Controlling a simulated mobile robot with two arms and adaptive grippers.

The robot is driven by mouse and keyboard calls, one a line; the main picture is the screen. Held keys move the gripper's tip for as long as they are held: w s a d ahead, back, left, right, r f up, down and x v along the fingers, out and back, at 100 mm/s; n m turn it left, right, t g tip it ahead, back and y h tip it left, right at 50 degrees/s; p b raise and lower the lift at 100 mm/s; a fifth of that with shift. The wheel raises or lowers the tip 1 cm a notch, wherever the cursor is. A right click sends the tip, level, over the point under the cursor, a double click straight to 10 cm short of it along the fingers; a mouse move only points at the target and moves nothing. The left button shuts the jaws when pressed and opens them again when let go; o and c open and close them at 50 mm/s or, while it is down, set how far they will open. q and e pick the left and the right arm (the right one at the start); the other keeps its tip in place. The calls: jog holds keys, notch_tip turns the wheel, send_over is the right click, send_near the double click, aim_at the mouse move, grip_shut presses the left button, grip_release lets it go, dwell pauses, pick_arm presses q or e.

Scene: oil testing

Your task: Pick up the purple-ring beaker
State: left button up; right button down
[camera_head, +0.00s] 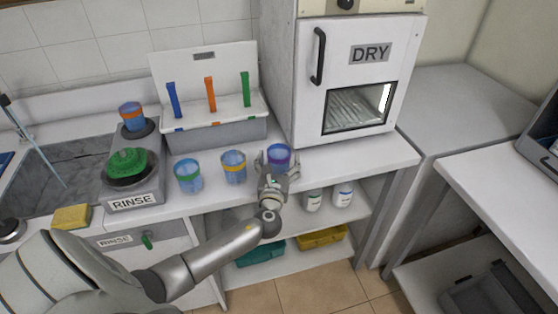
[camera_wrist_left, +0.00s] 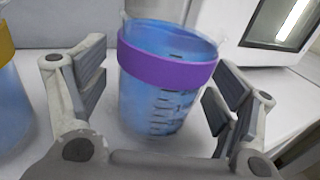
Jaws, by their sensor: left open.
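The purple-ring beaker (camera_head: 278,156) stands upright on the counter, at the right end of a row of beakers. It is clear with blue contents and a purple band, and it fills the middle of the left wrist view (camera_wrist_left: 165,85). My left gripper (camera_head: 275,166) is open, reaching in from the front. In the left wrist view its fingers (camera_wrist_left: 158,108) stand on either side of the beaker, with a gap visible on the left; contact on the right is hard to tell. My right gripper is not in view.
A yellow-ring beaker (camera_head: 233,167) stands close to the left, then a green-ring beaker (camera_head: 187,175). Behind are a rack (camera_head: 215,134) with coloured handles and the DRY cabinet (camera_head: 358,80). The RINSE unit (camera_head: 133,190) and sink (camera_head: 60,160) are at left. Counter right of the beaker is clear.

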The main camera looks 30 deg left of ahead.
pick_arm(q)
jog(key=c, duration=1.1)
jog(key=shift+r, duration=0.15)
jog(key=shift+c, duration=0.2)
